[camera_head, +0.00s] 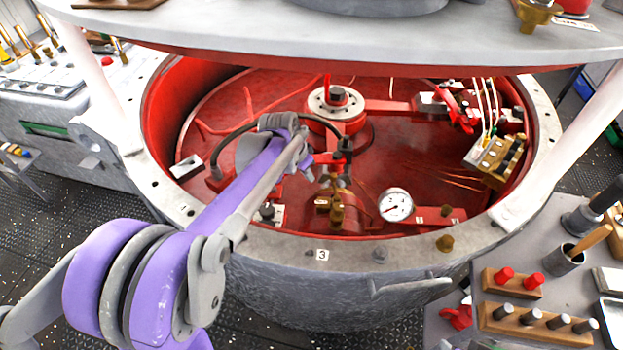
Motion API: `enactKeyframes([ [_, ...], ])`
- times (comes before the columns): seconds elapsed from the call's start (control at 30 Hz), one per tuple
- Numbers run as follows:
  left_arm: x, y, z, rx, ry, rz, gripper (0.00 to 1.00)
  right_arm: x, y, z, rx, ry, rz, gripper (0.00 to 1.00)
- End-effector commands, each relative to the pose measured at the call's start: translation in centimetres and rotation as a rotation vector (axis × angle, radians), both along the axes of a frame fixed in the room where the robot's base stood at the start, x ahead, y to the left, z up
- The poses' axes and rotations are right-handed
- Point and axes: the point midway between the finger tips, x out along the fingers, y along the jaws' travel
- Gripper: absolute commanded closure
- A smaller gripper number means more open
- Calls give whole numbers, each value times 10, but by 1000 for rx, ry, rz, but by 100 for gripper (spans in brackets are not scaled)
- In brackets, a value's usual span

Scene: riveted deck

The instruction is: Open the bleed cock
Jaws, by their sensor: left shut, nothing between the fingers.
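My left arm is purple and grey and reaches from the lower left over the rim into the red-lined round vessel. My left gripper (336,180) points down inside it, shut, with no object visible in it. Just below and very close is a small brass fitting (337,210), which looks like the bleed cock; I cannot tell whether the fingers touch it. The position of its handle is too small to read. A white round gauge (395,204) stands right of the fitting. My right gripper is not in view.
The grey vessel rim (440,250) runs around the work. A white ring-shaped plate (350,35) overhangs the far side. A red hub (338,105) stands behind the gripper, and a brass block (497,160) is at right. A side table (545,285) holds pegs and racks.

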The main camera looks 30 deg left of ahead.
Motion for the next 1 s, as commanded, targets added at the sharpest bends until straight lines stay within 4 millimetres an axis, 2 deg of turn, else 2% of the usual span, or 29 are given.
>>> enactKeyframes([
  [0.03, -4, 2, 13, -1, 0, 2, 100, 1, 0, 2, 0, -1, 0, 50],
  [0.1, -8, 5, 25, -1, 0, 2, 100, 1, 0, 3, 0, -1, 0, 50],
  [0.3, -16, 9, 48, 0, 0, 1, 100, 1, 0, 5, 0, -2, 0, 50],
  [0.47, -18, 10, 54, 0, 0, 0, 100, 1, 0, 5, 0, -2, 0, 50],
  [1.0, -20, 8, 54, 0, 0, 2, 100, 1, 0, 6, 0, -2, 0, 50],
])
